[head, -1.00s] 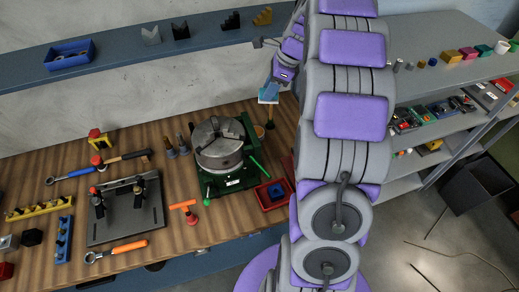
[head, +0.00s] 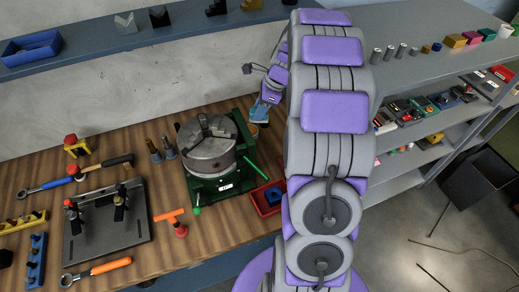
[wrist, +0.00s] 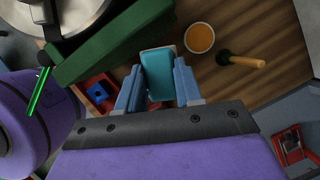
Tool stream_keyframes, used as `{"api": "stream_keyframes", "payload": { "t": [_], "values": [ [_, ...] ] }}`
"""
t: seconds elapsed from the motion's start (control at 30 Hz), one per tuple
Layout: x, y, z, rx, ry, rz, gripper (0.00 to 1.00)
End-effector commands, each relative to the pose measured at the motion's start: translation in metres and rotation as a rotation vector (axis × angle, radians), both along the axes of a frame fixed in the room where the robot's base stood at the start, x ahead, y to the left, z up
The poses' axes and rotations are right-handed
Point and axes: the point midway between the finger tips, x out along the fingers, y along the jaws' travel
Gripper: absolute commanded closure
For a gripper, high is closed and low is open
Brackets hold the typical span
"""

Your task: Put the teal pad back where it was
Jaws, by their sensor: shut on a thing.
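The teal pad (wrist: 158,72) is between the two blue fingers of my gripper (wrist: 158,88) in the wrist view. The fingers are shut on its sides, and its far end reaches past them. In the head view my gripper (head: 262,108) is small, just right of the chuck on the green base (head: 240,140), over the back of the wooden bench. The pad cannot be told clearly from the blue fingers there. Whether the pad touches the bench is unclear.
A cup with amber contents (wrist: 199,38) and a wooden-handled tool (wrist: 240,60) stand right of the pad. The grey round chuck (head: 207,143) is on the left. A red tray with a blue block (head: 268,196) is in front. Bare wood shows between them.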

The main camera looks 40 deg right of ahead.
Motion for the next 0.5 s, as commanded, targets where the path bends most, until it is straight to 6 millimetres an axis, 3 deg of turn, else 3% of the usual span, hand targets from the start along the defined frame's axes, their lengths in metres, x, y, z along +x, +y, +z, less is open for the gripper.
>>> {"api": "stream_keyframes", "payload": {
  "t": [0.03,0.5],
  "values": [
    [-0.001,0.001,-0.017,0.006,0.006,0.0,0.89],
    [-0.001,0.002,-0.128,0.002,0.003,-0.001,0.89]
  ]
}}
